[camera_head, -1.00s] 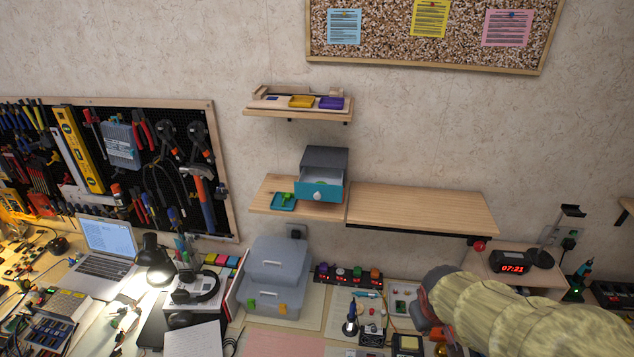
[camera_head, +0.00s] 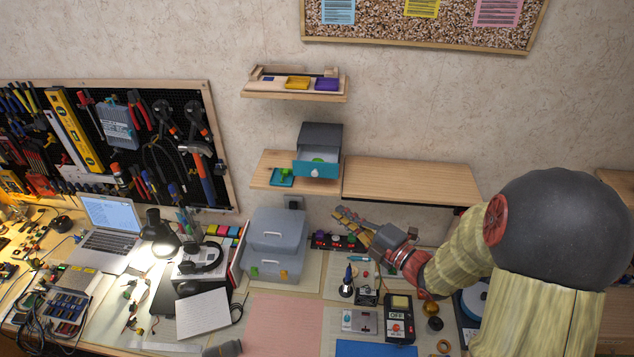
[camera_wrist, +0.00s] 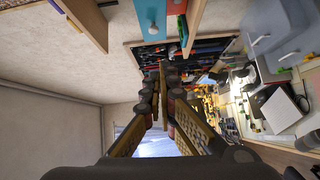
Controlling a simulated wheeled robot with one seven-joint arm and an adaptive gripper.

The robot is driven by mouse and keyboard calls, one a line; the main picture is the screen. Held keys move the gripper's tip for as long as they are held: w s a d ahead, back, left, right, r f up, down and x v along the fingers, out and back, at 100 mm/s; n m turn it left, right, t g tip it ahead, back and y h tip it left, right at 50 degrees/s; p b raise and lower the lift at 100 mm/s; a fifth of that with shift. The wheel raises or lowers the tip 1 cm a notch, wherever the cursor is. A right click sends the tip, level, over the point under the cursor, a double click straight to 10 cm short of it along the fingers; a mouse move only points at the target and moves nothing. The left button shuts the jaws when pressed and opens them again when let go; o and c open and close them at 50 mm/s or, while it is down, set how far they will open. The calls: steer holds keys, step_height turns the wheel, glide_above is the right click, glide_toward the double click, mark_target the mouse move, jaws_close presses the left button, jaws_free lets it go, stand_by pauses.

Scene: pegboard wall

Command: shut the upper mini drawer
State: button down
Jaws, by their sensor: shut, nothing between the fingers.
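The mini drawer unit (camera_head: 322,136) is a dark grey box on the left part of the wooden wall shelf. Its teal-fronted drawer (camera_head: 303,168) stands pulled out, with a white knob (camera_head: 315,173) on the front and something green inside. In the wrist view the teal front (camera_wrist: 150,14) shows at the top. My gripper (camera_head: 340,214) is in front of and below the shelf, right of the drawer and apart from it. In the wrist view my gripper's fingers (camera_wrist: 163,68) come together at the tips, with nothing between them.
A small teal tray (camera_head: 281,178) with a green item lies left of the drawer. The right part of the shelf (camera_head: 410,180) is bare. A higher shelf (camera_head: 290,95) holds small trays. Grey stacked bins (camera_head: 277,240) and desk clutter lie below.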

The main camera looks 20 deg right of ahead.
mark_target(327, 169)
steer(key=w+d+p+x, duration=0.1)
steer(key=p+x, duration=0.3)
steer(key=x, duration=0.9)
steer(key=shift+d+r+n, duration=0.4)
steer(key=shift+d+r, duration=0.2)
steer(key=shift+d, duration=0.15)
steer(key=shift+w, duration=0.1)
steer(key=w+d+b, duration=0.1)
steer(key=w+b, duration=0.3)
steer(key=w+d+b, duration=0.1)
steer(key=w+b, duration=0.1)
steer(key=shift+w+d+f, duration=0.25)
steer(key=shift+w+d, duration=0.05)
steer(key=shift+d, duration=0.05)
steer(key=shift+w+d+r, duration=0.15)
steer(key=shift+w+d, duration=0.05)
steer(key=shift+w, duration=0.25)
steer(key=shift+r, duration=0.2)
